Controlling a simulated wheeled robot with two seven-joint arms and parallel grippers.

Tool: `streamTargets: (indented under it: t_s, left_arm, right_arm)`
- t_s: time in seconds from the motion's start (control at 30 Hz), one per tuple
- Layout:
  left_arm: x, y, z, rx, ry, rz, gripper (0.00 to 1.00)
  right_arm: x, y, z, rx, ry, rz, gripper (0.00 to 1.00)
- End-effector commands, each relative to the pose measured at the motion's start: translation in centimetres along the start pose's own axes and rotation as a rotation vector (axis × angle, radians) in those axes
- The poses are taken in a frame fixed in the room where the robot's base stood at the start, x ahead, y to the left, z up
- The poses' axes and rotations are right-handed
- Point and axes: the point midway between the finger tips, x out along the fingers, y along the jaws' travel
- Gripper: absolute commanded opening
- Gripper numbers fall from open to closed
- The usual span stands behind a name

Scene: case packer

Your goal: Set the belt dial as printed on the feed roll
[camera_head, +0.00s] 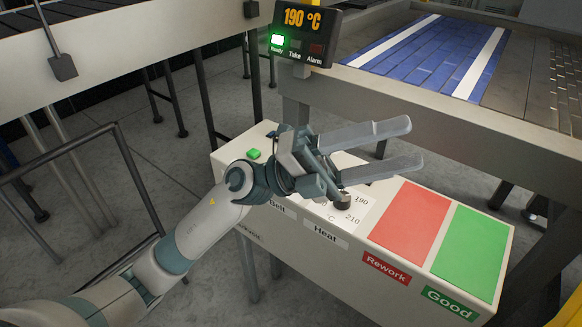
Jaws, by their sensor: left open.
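My left gripper (410,143) is open and empty, its two fingers pointing right above the white control panel (455,195). The "Belt" label (278,207) shows on the panel's front edge, but the belt dial is hidden behind my gripper and wrist. A dark knob (343,201) shows just below the lower finger, above the "Heat" label (325,234). No feed roll print is readable. My right gripper is not in view.
A display (303,32) reads 190 °C with its green Ready lamp lit. A green button (254,154) sits at the panel's left. A red Rework area (408,222) and a green Good area (468,252) are bare. A blue conveyor (435,55) stands behind.

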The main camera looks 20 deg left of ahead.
Motion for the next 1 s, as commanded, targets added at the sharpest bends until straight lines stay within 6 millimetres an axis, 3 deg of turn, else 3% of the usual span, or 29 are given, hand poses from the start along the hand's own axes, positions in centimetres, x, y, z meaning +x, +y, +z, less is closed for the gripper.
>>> streamTargets:
  t_s: [0.1, 0.23, 0.37, 0.5, 0.63, 0.8, 1.0]
  left_arm:
    - [0.7, 2.1, -2.0, 0.121, 0.196, 0.187, 0.50]
    - [-0.6, 5.2, -2.7, 0.237, 0.369, 0.425, 0.50]
    - [-3.5, 7.9, -1.4, 0.340, 0.495, 0.696, 0.50]
    - [-8.1, 9.2, 2.1, 0.433, 0.569, 1.017, 0.50]
    - [-13.0, 8.3, 6.5, 0.494, 0.573, 1.330, 0.50]
    - [-18.5, 4.8, 11.4, 0.528, 0.508, 1.668, 0.50]
    - [-21.6, 1.6, 13.8, 0.528, 0.438, 1.861, 0.50]
  right_arm:
    - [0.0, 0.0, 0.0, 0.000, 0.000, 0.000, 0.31]
    - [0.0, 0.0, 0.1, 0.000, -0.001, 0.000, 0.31]
    - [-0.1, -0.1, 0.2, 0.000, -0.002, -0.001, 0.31]
    - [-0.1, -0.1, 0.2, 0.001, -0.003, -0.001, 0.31]
    - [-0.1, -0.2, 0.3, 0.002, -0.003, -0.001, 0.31]
    - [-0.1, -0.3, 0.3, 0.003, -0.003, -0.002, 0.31]
    - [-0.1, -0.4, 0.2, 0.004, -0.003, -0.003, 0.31]
